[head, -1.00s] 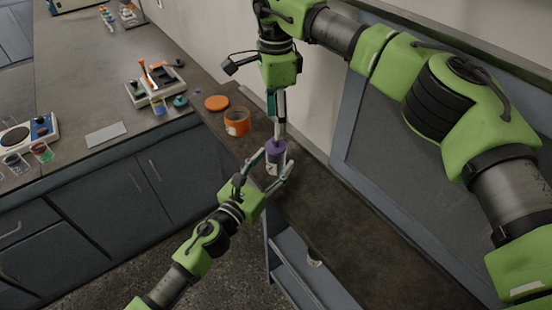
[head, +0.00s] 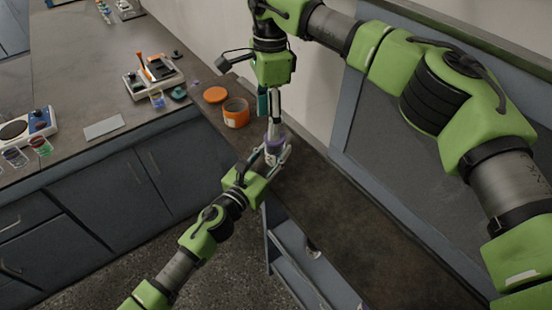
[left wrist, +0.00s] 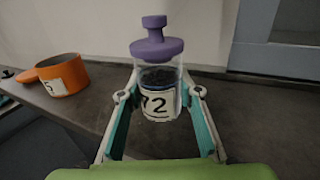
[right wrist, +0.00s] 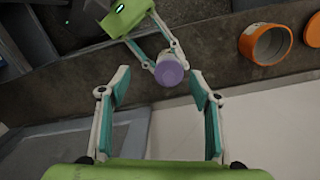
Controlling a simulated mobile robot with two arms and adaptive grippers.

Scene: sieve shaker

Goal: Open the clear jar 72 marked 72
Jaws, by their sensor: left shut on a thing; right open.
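The clear jar 72 (left wrist: 158,78) stands upright with dark contents and a white label reading 72. Its purple lid (left wrist: 156,45) with a knob is on it. My left gripper (left wrist: 159,94) is shut on the jar's body, one finger on each side. In the head view the jar (head: 271,158) is partly hidden by the grippers; I cannot tell whether its base touches the counter. My right gripper (right wrist: 160,84) is open and points down over the lid (right wrist: 169,72). The lid shows between its fingertips, apart from them.
An open orange jar (head: 236,113) and its orange lid (head: 215,95) are on the dark counter (head: 340,220) behind jar 72. A blue-grey framed panel (head: 375,150) rises along the counter's right. A side bench (head: 75,75) with instruments is at the left.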

